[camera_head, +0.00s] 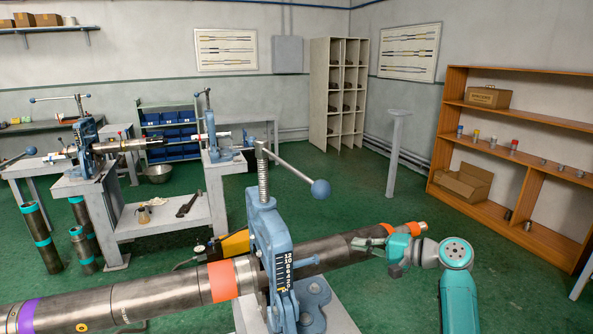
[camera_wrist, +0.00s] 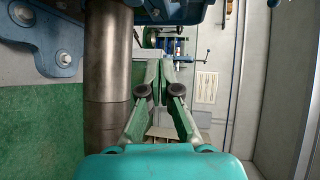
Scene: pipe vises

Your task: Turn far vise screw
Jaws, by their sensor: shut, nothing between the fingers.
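Three blue pipe vises show in the head view. The near vise (camera_head: 270,235) holds a long dark pipe and has a screw (camera_head: 263,175) with a slanting bar ending in a blue ball. A left vise (camera_head: 86,140) and a farther middle vise (camera_head: 210,135) stand on benches behind, each with a screw and bar on top. Which one is the far vise is not certain. My gripper (camera_head: 362,243) is right of the near vise, beside the pipe, apart from every screw. In the wrist view my gripper (camera_wrist: 160,72) has its fingertips together, with nothing between them.
The long pipe (camera_head: 130,295) crosses the foreground; it also shows in the wrist view (camera_wrist: 108,75), left of my fingers. A white post (camera_head: 395,150) and wooden shelf (camera_head: 515,120) stand at right. Upright pipes (camera_head: 38,228) stand at left. Green floor lies open between post and benches.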

